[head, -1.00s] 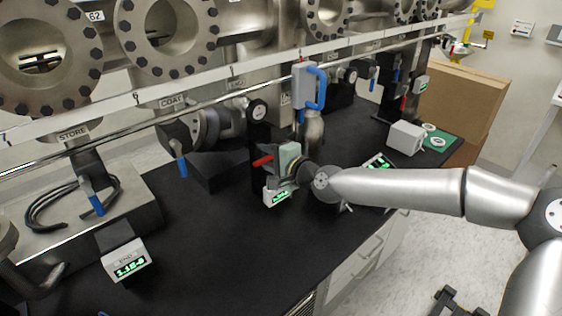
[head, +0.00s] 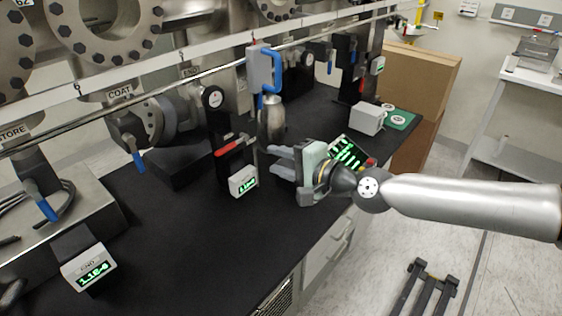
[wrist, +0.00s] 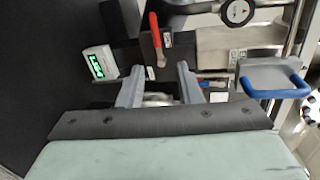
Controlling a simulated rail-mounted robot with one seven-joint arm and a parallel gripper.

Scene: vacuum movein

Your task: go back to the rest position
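My gripper (head: 281,163) is above the black bench near its front edge, with its two grey fingers apart and nothing between them. In the wrist view the fingers (wrist: 158,88) also show spread and empty. A red-handled valve (head: 232,148) with a small green-lit readout (head: 243,181) stands left of my gripper, apart from it. The red handle (wrist: 156,34) and the readout (wrist: 99,63) also show beyond the fingers in the wrist view. A grey block with a blue handle (head: 267,76) is behind my gripper.
The black bench top (head: 190,235) is clear at the front left. Another readout (head: 86,267) stands at far left. A lit panel (head: 347,152) is close behind my gripper. A white box (head: 367,119) and cardboard box (head: 420,85) are at the back right. A steel rail crosses above.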

